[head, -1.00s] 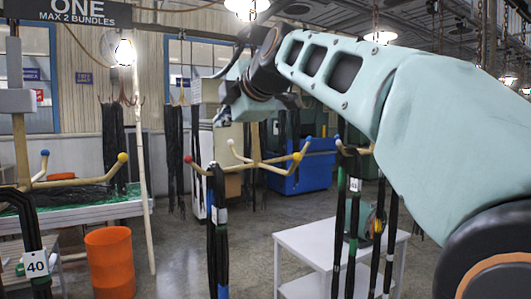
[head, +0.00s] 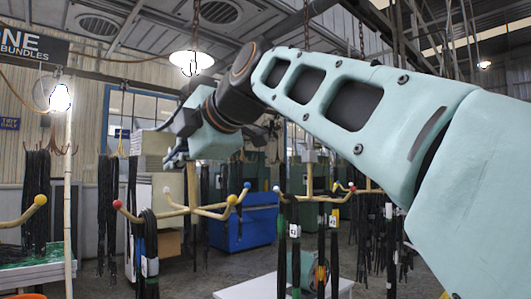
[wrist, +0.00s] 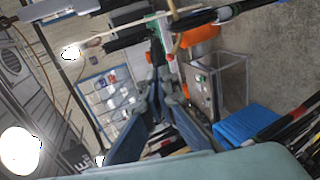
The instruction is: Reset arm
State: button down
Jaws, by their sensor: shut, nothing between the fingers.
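My gripper (head: 175,158) is at the upper left end of my arm in the head view, raised in the air with only part of it showing. In the wrist view my gripper (wrist: 163,82) has its two blue-grey fingers drawn together, with nothing seen between them. My arm stretches from the lower right to the upper middle of the head view. A hose rack (head: 192,187) with coloured ball tips stands beyond and below my gripper. Black hoses (head: 148,255) hang from its left arm. I cannot tell how far apart the rack and gripper are.
A second rack (head: 310,196) with tagged hoses stands to the right. A white table (head: 262,290) is at the bottom middle. A blue bin (head: 245,226) stands behind. A lit lamp (head: 190,60) hangs above the arm. Bare floor (head: 190,278) shows between racks and table.

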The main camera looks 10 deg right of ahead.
jog(key=shift+s+d+r, duration=0.2)
jog(key=shift+s+r, duration=0.1)
jog(key=shift+s, duration=0.2)
jog(key=s+d+f+m+g+h+p, duration=0.1)
jog(key=s+d+f+m, duration=0.6)
jog(key=f, duration=0.7)
jog(key=s+d+f+m+g+h, duration=0.3)
jog(key=s+d+f+m, duration=0.4)
jog(key=f, duration=0.7)
jog(key=s+d+f+m+g+h+p, duration=0.1)
jog(key=s+d+f+m, duration=0.6)
jog(key=f, duration=0.8)
jog(key=m+g+h, duration=0.1)
jog(key=m+h, duration=0.1)
jog(key=m, duration=0.1)
jog(key=shift+s+d+m+h+p, duration=0.2)
jog(key=shift+s+m+h+p, duration=0.1)
jog(key=shift+m+h, duration=0.1)
